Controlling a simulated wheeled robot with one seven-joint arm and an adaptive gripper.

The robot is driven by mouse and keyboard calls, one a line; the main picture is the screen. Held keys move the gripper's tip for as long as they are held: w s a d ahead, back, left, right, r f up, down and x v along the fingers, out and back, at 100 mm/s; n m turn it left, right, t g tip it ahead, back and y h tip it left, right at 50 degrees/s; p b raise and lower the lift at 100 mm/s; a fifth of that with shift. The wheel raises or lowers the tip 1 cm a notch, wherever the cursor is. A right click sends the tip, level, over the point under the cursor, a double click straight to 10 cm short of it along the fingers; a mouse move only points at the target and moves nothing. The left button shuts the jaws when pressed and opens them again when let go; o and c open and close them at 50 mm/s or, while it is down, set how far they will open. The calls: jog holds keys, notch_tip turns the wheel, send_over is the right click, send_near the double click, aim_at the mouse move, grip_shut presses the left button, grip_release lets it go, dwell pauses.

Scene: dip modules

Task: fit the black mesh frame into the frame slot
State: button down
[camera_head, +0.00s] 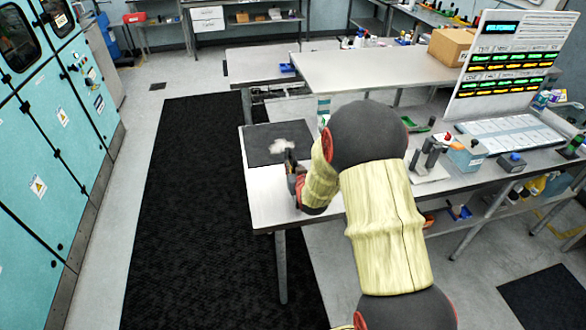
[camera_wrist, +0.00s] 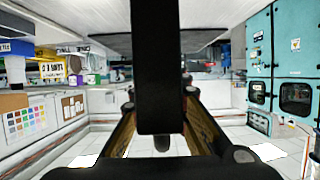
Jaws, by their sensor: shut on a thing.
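My gripper (camera_head: 292,172) is at the left end of the work table, low over the front edge of a dark mat (camera_head: 258,151). It is shut on a dark upright piece, which I take to be the black mesh frame (camera_wrist: 160,65). In the wrist view the frame is a broad black vertical band between the two fingers (camera_wrist: 160,140), seen nearly edge-on, so its mesh does not show. A small pale object (camera_head: 290,145) lies on the mat just behind my gripper. I cannot make out the frame slot for certain in either view.
The steel work table (camera_head: 262,207) is bare in front of the mat. My arm hides its middle. A device with a lever (camera_head: 428,155) and a blue-grey box (camera_head: 467,155) stand to the right. A tall display panel (camera_head: 508,65) stands at the right back. Teal cabinets (camera_head: 50,150) line the left.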

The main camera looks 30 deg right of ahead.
jog(key=c, duration=1.7)
grip_release()
jog(key=shift+f, duration=0.1)
jog(key=shift+c, duration=0.2)
